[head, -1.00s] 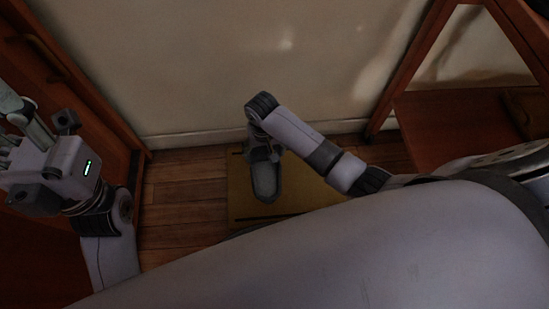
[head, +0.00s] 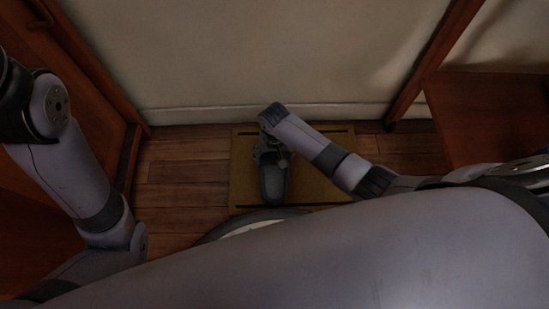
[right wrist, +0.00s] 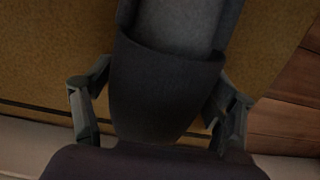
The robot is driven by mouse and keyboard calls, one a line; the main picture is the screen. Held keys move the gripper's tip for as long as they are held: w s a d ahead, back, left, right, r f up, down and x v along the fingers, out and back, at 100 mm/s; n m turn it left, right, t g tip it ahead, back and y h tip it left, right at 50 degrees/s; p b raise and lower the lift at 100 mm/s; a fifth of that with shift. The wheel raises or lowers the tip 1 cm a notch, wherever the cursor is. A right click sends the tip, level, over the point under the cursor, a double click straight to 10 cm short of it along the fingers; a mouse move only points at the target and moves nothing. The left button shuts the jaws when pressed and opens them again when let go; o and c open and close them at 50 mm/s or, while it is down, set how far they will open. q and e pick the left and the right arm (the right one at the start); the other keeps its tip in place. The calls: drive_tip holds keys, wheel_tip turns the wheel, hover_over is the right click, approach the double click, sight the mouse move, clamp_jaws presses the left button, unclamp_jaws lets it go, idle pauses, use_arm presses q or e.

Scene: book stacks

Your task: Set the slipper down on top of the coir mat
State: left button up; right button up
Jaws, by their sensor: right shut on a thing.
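The slipper (head: 273,184) is dark grey and lies over the coir mat in the head view, its open end toward me. The coir mat (head: 318,187) is yellow-brown with dark stripes and lies on the floor by the wall. My right gripper (head: 270,150) is shut on the slipper's toe end. In the right wrist view the slipper (right wrist: 160,85) sits between the two fingers of my right gripper (right wrist: 160,100), with the mat (right wrist: 55,50) behind it. I cannot tell whether the slipper touches the mat. My left gripper is out of view.
A pale wall (head: 270,60) stands behind the mat. A wooden cabinet (head: 95,75) is at the left and wooden furniture (head: 490,110) at the right. Bare plank floor (head: 180,180) shows left of the mat.

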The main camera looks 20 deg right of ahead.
drive_tip(key=shift+f, duration=0.1)
drive_tip(key=o, duration=1.3)
drive_tip(key=shift+f, duration=0.1)
drive_tip(key=shift+c, duration=0.2)
